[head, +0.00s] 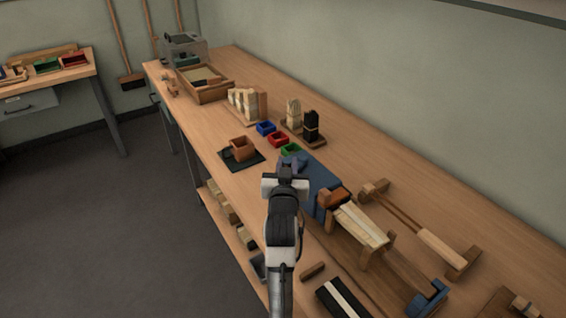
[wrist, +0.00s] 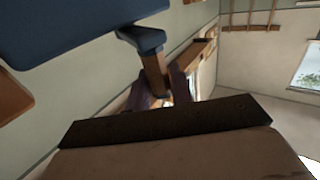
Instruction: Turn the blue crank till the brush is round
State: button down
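The blue machine (head: 322,180) stands on the bench, with my gripper (head: 292,166) at its left side. In the wrist view, its blue body (wrist: 80,22) fills the upper left. The blue crank (wrist: 142,38) has a wooden handle (wrist: 153,76) that runs down between the two dark fingers of my gripper (wrist: 160,90). The fingers look closed on the handle. In the head view, my gripper mostly hides the crank. An orange-brown block (head: 333,196) sits at the machine's right end. I cannot make out the brush's bristles or their shape.
Pale wooden slats (head: 362,226) lie right of the machine. Green (head: 291,149), red (head: 278,139) and blue (head: 266,128) bins stand behind it. Bristle bundles (head: 294,112) stand farther back. A wooden tool (head: 425,235) lies at right.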

aim_at(302, 168)
jog(key=d+y, duration=0.1)
jog(key=d, duration=0.1)
jog(key=s+d+n+y, duration=0.1)
jog(key=d, duration=0.2)
jog(key=shift+n+y, duration=0.3)
jog(key=shift+d, duration=0.15)
jog(key=shift+d, duration=0.25)
dwell(0.4)
jog(key=c, duration=1.3)
grip_release()
jog(key=shift+s+a, duration=0.1)
